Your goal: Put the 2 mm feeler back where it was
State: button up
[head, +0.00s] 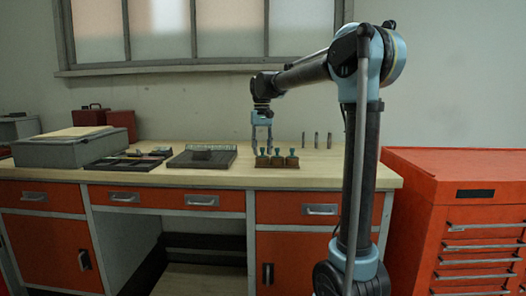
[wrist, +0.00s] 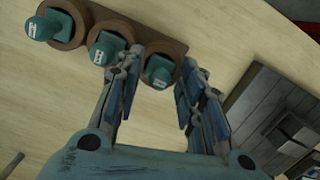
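A brown wooden block (head: 277,164) on the bench holds three teal-knobbed pieces in round seats; the block also shows in the wrist view (wrist: 187,47). Their labels are too small to read, so I cannot tell whether one is the 2 mm feeler. My gripper (head: 262,150) points down at the block's left end in the head view. In the wrist view my gripper (wrist: 163,62) has its fingers apart, on either side of the rightmost teal knob (wrist: 159,71). A narrow gap seems to show beside the knob; I see no firm grip.
Several things stand on the bench (head: 225,178): three thin upright pins (head: 316,140) behind right of the block, a dark plate with a grey ribbed part (head: 203,157) to its left, a tray of tools (head: 130,160) and a grey case (head: 70,148). The bench's right end is clear.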

notch_tip(320, 180, up, 12)
jog(key=w, duration=0.1)
jog(key=s+d+f+m+t, duration=0.1)
jog(key=s+d+f+t, duration=0.1)
jog(key=s+d+f, duration=1.6)
jog(key=s+f, duration=0.6)
jog(key=f, duration=0.2)
jog(key=s+d+f+t, duration=0.1)
jog(key=s+d+f, duration=0.2)
jog(key=s+f, duration=0.6)
notch_tip(320, 180, down, 3)
jog(key=shift+d+f+m, duration=0.2)
jog(key=shift+d+m, duration=0.2)
jog(key=shift+w+f, duration=0.2)
jog(key=shift+w, duration=0.3)
